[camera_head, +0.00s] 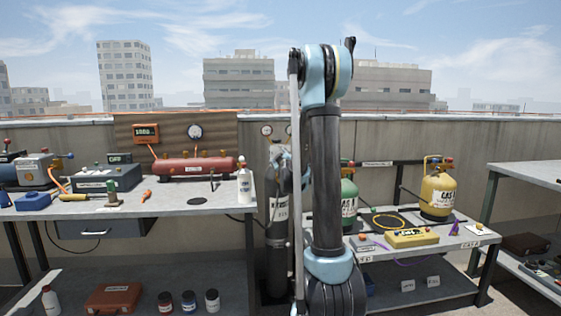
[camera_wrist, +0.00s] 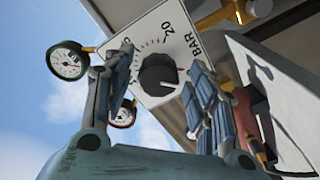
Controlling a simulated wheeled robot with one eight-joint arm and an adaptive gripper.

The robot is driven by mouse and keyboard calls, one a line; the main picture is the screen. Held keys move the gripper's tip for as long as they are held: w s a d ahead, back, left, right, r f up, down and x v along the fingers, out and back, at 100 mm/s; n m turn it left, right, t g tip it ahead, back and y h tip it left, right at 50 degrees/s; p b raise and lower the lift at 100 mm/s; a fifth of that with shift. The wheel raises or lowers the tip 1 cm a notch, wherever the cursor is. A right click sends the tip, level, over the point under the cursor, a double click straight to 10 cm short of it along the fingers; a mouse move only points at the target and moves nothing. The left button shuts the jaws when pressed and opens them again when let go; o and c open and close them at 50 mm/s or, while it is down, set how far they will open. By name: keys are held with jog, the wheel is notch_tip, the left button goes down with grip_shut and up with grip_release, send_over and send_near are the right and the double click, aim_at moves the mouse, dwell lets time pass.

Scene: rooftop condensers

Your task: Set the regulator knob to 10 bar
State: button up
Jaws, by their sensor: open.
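The regulator knob (camera_wrist: 158,75) is round and black, in the middle of a white dial plate in the wrist view. The plate (camera_wrist: 183,42) is tilted in the picture and carries tick marks, the number 20 and the word BAR. I cannot read the knob's setting. My gripper (camera_wrist: 160,90) is open, with one finger left of the knob and one right of it. No contact with the knob shows. In the head view my arm hides the knob and most of my gripper.
Two round gauges, a larger one (camera_wrist: 67,62) and a smaller one (camera_wrist: 123,115), sit left of the plate in the wrist view. A dark gas cylinder (camera_head: 278,225) stands between the left workbench (camera_head: 130,212) and the right table with a yellow gas bottle (camera_head: 439,194).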

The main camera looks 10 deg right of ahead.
jog(key=shift+w, duration=0.4)
jog(key=c, duration=1)
jog(key=shift+c, duration=0.2)
